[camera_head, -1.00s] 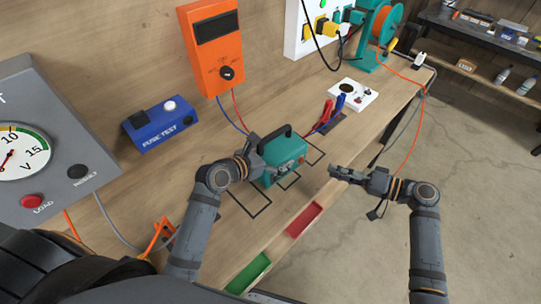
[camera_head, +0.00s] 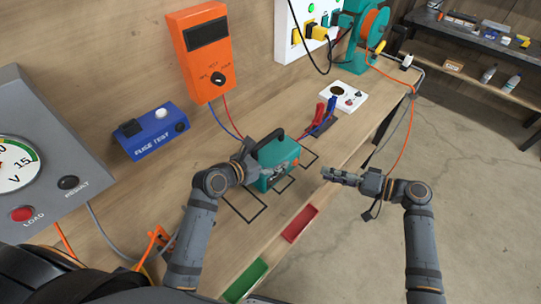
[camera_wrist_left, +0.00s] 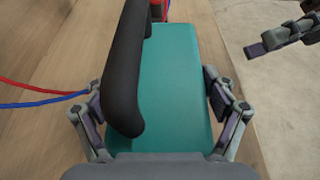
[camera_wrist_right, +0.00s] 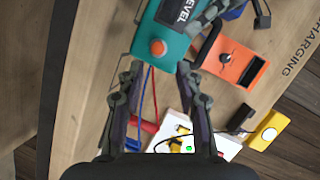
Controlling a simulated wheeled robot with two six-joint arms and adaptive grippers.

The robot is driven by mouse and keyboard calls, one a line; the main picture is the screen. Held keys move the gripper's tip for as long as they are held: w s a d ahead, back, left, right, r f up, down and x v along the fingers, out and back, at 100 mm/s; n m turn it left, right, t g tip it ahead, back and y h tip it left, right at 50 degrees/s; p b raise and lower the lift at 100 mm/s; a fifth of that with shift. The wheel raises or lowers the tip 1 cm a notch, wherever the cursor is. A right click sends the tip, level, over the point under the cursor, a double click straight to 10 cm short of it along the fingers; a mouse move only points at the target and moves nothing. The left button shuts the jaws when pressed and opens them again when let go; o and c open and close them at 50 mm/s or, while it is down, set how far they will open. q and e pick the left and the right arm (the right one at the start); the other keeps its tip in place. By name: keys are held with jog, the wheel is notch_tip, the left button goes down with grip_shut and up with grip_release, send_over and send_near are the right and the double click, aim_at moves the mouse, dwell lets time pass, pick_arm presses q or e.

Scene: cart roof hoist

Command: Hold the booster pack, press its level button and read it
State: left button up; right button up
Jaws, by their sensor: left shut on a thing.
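The teal booster pack (camera_head: 279,161) with a black handle (camera_head: 268,140) stands on the bench among black outlined rectangles. My left gripper (camera_head: 265,172) is shut on the pack. In the left wrist view its fingers (camera_wrist_left: 160,110) lie on both sides of the teal body (camera_wrist_left: 175,80), under the black handle (camera_wrist_left: 125,70). In the right wrist view the pack's face shows the word LEVEL (camera_wrist_right: 181,12) and a round orange button (camera_wrist_right: 158,47). My right gripper (camera_head: 326,174) is open and empty, to the right of the pack and apart from it. No level reading is visible.
An orange meter (camera_head: 204,60), a blue fuse tester (camera_head: 153,132) and a grey gauge box (camera_head: 75,150) stand behind and left. Red and blue clamps (camera_head: 325,113) lie past the pack. A red tray (camera_head: 299,223) and green tray (camera_head: 244,280) line the front edge.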

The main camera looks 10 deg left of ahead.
grip_shut()
dwell(1.2)
